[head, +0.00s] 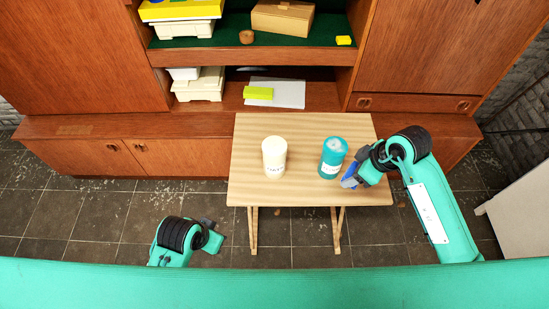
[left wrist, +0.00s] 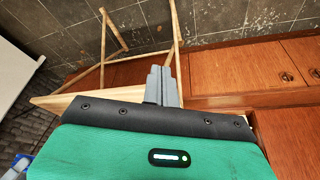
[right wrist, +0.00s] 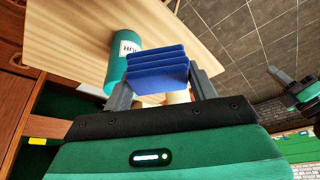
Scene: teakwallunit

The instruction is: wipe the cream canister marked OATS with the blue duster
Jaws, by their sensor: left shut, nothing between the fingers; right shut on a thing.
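The cream canister (head: 274,157) stands upright on the small wooden table (head: 300,130), left of a teal canister (head: 332,150). Its label is too small to read. My right gripper (head: 364,176) is shut on the blue duster (head: 350,174), just right of the teal canister. The right wrist view shows the layered blue duster (right wrist: 158,72) between the fingers, with the teal canister (right wrist: 122,58) beside it. A small part of the cream canister (right wrist: 178,97) shows behind the duster. My left gripper (head: 209,224) is shut and empty, low and left of the table; its closed fingers show in the left wrist view (left wrist: 161,85).
The teak wall unit (head: 85,55) stands behind the table. Its shelves hold white boxes (head: 200,84), a wooden box (head: 283,17), a round brown item (head: 246,37) and a lime block (head: 258,93). A white piece of furniture (head: 522,213) stands at right.

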